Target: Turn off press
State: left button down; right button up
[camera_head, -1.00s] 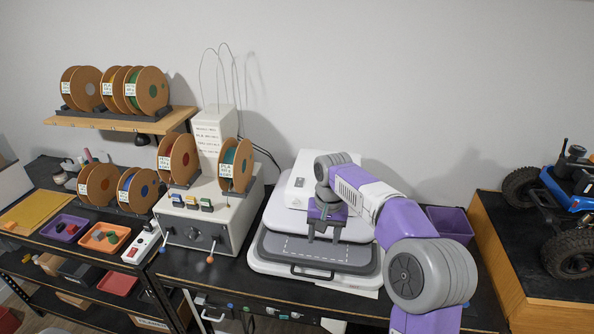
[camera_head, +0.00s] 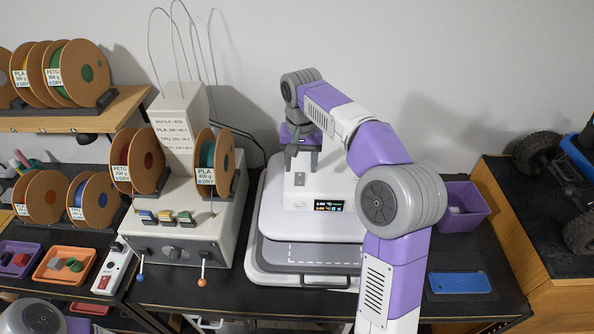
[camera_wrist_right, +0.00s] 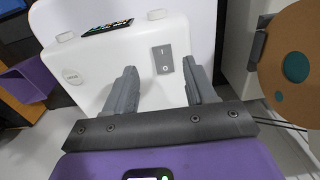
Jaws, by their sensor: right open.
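The press (camera_head: 272,220) is a white machine with a grey lower plate and a front handle. Its upper box carries a small lit display (camera_head: 328,206) and a rocker switch (camera_head: 299,179) marked with a line and a circle. My right gripper (camera_head: 301,168) is open and empty above the switch side of the box. In the right wrist view the switch (camera_wrist_right: 163,59) shows between the open fingers (camera_wrist_right: 160,68), on the white face beyond them. I cannot tell whether the fingertips touch the box. My left gripper is not in view.
A printer with filament spools (camera_head: 140,160) and levers stands close to the left of the press. A purple bin (camera_head: 462,208) and a blue plate (camera_head: 459,283) lie to the right. An RC crawler (camera_head: 580,160) stands on a wooden bench at far right.

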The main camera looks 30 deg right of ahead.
aim_at(299, 181)
jog(key=f, duration=0.4)
jog(key=shift+w+f, duration=0.15)
jog(key=shift+w, duration=0.15)
jog(key=shift+s+f, duration=0.1)
jog(key=shift+f, duration=0.2)
jog(key=shift+c, duration=0.3)
